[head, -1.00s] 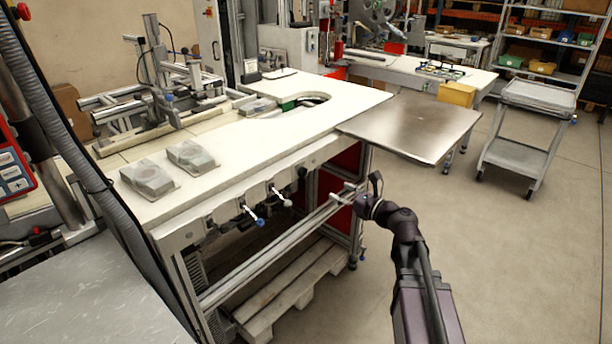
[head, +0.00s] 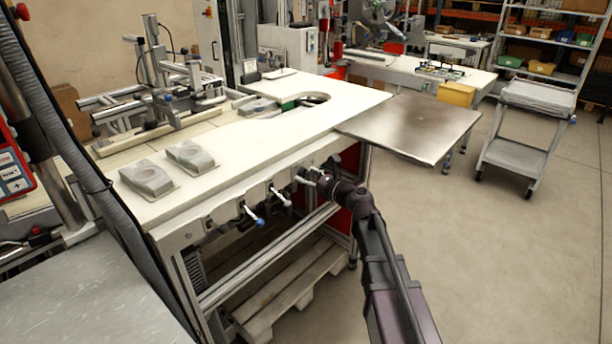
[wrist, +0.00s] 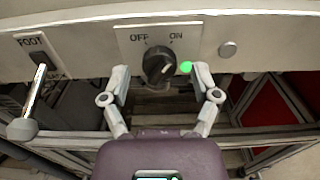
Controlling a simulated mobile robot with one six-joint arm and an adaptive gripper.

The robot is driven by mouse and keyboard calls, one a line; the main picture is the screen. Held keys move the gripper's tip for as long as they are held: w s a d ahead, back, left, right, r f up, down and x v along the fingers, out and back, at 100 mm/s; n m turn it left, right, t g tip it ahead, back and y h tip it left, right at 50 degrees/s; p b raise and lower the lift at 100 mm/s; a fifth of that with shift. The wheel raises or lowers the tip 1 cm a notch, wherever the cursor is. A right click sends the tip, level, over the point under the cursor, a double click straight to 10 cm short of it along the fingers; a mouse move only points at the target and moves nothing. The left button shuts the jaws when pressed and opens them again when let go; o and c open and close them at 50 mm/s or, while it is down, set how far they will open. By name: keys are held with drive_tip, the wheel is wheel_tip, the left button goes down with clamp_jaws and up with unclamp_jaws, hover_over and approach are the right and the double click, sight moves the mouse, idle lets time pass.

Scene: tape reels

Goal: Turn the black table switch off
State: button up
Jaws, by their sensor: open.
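The black table switch (wrist: 158,64) is a round knob on a pale panel, below the printed words OFF on the left and ON on the right. Its raised grip looks tilted toward ON. A small green spot (wrist: 185,67) shows just right of it. My gripper (wrist: 161,76) is open and empty, one finger on each side of the knob with gaps between. In the head view my gripper (head: 312,178) is at the table's front edge, by its right end, and largely hides the switch. Contact with the panel cannot be told.
A FOOT-labelled lever switch (wrist: 40,80) sticks out left of the knob. A frame rail (head: 265,250) runs below. A metal side plate (head: 415,125) extends to the right; open floor lies beyond.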

drive_tip(key=shift+w+a, duration=0.15)
drive_tip(key=shift+a, duration=0.05)
drive_tip(key=shift+c, duration=0.2)
clamp_jaws()
